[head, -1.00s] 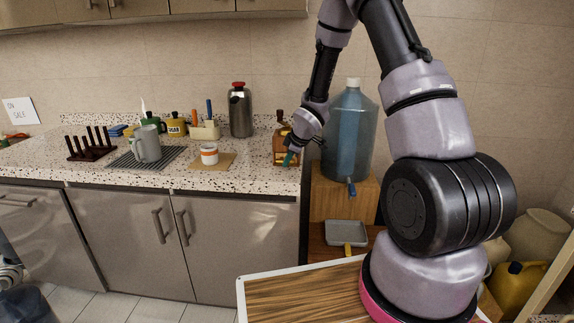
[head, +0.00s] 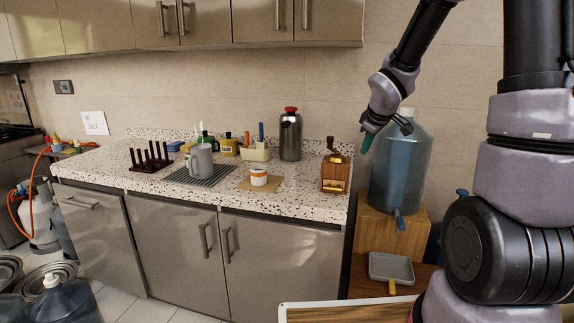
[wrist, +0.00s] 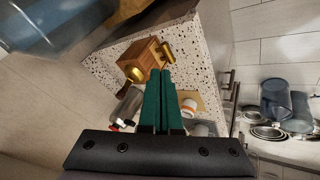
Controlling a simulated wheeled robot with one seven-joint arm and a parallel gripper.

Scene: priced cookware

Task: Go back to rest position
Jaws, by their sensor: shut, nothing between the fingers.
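My gripper (head: 367,142) is in the air to the right of the counter's end, in front of the wall and beside the large blue water jug (head: 401,165). Its green fingers are together and empty; the wrist view also shows the closed fingers (wrist: 159,100) pointing over the counter. The wooden coffee grinder (head: 335,173) stands upright on the counter's right end, below and left of my gripper. It also shows in the wrist view (wrist: 143,60), beyond the fingertips. I see a gap between gripper and grinder in the head view.
The speckled counter (head: 110,182) holds a dark peg rack (head: 150,158), grey mug (head: 201,160), orange-white cup (head: 259,176) and steel flask (head: 290,136). Upper cabinets (head: 200,22) hang above. The jug stands on a wooden block (head: 375,236). A grey dustpan (head: 391,267) lies below.

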